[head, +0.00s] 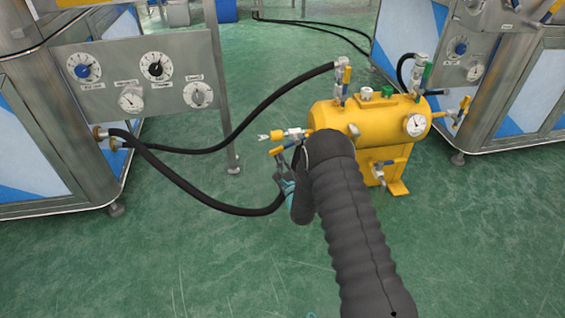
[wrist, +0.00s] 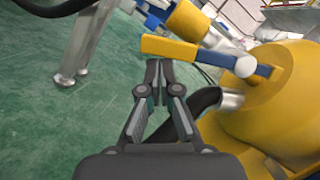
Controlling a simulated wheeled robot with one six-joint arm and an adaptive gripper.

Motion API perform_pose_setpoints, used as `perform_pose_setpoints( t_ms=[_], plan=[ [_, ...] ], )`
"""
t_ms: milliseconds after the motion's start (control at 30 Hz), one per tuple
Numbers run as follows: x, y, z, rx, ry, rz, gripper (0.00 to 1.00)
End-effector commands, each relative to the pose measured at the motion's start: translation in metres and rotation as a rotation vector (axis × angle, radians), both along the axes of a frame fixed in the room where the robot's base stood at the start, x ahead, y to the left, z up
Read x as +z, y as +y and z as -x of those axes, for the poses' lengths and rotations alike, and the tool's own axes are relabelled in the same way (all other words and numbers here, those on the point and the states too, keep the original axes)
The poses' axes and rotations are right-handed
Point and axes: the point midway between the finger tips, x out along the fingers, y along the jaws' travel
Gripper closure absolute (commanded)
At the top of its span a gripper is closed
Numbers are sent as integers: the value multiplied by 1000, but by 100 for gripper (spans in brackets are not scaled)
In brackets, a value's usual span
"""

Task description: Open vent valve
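A yellow pressure tank (head: 345,118) stands on the floor, with several small lever valves on it. A valve (head: 293,133) with a yellow-and-blue lever (head: 277,151) sticks out from its left end. The tank also shows at the right of the wrist view (wrist: 295,95). There the lever's yellow handle (wrist: 169,48) lies just beyond the fingertips. My gripper (head: 280,163) is close below this lever. In the wrist view my gripper (wrist: 157,68) has its fingertips together, with nothing visible between them. I cannot tell whether the tips touch the handle. My arm hides the tank's lower left part.
Black hoses (head: 262,108) run from the left metal cabinet's panel (head: 135,85) towards the tank and behind my gripper. A metal leg (head: 224,110) stands left of the tank. Another cabinet (head: 525,100) stands at the right. The green floor in front is clear.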

Motion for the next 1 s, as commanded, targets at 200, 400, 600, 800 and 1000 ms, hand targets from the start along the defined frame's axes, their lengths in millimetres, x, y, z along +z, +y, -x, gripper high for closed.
perform_pose_setpoints(
  t_ms=[200, 400, 600, 800, 1000],
  plan=[
    [14, 10, 3, 3, -2, 0, 100],
    [24, 14, 4, 1, -3, -1, 100],
    [30, 17, 5, 1, 0, 0, 100],
    [33, 18, 5, 1, -2, 0, 100],
    [35, 19, 5, 2, -3, -1, 100]
  ],
)
